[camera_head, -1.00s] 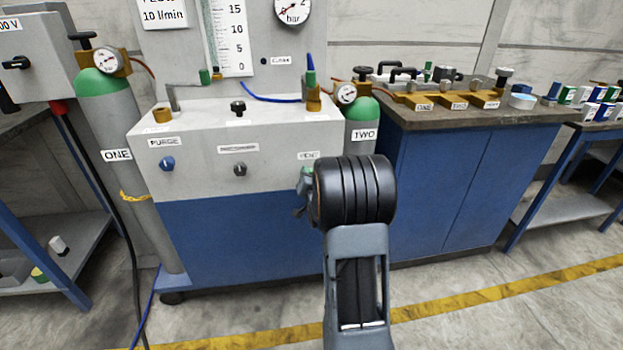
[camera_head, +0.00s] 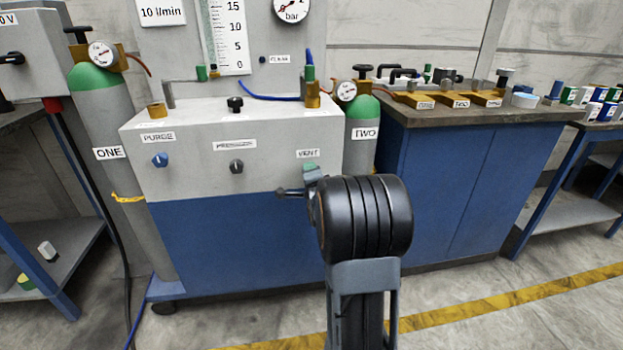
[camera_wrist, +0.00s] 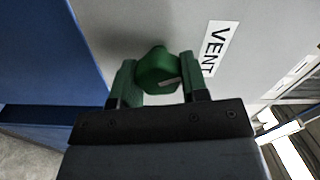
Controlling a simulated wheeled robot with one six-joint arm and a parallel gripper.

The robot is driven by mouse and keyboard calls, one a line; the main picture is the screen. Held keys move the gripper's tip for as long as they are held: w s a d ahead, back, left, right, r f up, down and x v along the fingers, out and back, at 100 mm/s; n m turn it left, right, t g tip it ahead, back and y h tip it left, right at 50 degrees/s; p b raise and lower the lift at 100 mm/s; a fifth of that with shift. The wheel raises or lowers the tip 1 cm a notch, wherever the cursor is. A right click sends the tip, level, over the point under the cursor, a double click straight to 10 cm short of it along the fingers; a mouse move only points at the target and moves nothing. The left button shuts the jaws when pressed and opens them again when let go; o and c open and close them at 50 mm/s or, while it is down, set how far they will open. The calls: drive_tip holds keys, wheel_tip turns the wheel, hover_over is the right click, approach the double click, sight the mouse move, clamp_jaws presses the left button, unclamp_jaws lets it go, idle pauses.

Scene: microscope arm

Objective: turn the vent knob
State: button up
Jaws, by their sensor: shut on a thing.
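The green vent knob (camera_wrist: 157,70) sits on the grey panel in the wrist view, with a pale mark on its front edge. My gripper (camera_wrist: 157,80) is shut on it, one finger on each side. The VENT label (camera_wrist: 219,48) is just right of the knob there. In the head view the VENT label (camera_head: 308,154) is on the right of the panel front. My gripper (camera_head: 309,169) is just below it. My own wrist hides most of the gripper, and I cannot make out the knob clearly there.
The panel also carries a blue purge knob (camera_head: 160,160) and a dark knob (camera_head: 236,167) to the left. Cylinder TWO (camera_head: 361,148) stands just behind the panel's right end. A blue bench (camera_head: 440,180) is at the right. The floor in front is clear.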

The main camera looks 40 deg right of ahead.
drive_tip(key=m+b, duration=0.1)
drive_tip(key=m, duration=0.4)
drive_tip(key=shift+f, duration=0.1)
drive_tip(key=shift+m, duration=0.3)
idle(0.4)
drive_tip(key=o, duration=0.9)
drive_tip(key=shift+o, duration=0.2)
drive_tip(key=p+v, duration=0.2)
drive_tip(key=v, duration=1.1)
drive_tip(key=shift+s+a, duration=0.2)
drive_tip(key=shift+s, duration=0.15)
